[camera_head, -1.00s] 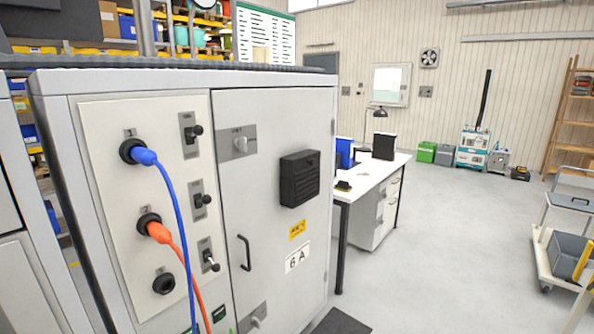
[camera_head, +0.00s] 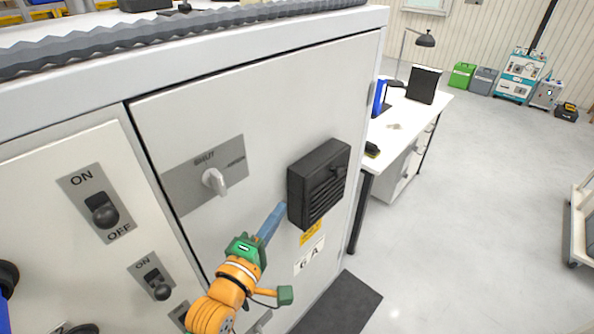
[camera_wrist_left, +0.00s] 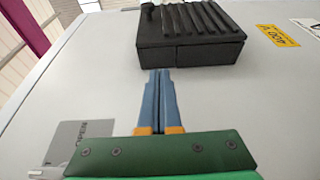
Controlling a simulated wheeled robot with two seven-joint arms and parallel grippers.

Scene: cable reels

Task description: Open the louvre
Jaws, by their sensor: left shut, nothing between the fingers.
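The louvre (camera_head: 322,187) is a black box with slanted slats on the grey cabinet door. A small dark knob (camera_head: 338,171) sits at its upper right side in the head view. The louvre (camera_wrist_left: 190,48) fills the top of the left wrist view, with its knob (camera_wrist_left: 148,11) at the top left. My left gripper (camera_head: 279,211) is shut and empty, its blue fingers pointing at the near lower side of the louvre. In the left wrist view its fingertips (camera_wrist_left: 160,76) are close to the box's edge; contact is unclear. My right gripper is out of view.
A SHUT/OPEN turn handle (camera_head: 214,181) is on the door left of the louvre. ON/OFF switches (camera_head: 101,211) are on the panel further left. A white desk (camera_head: 405,125) stands beyond the cabinet.

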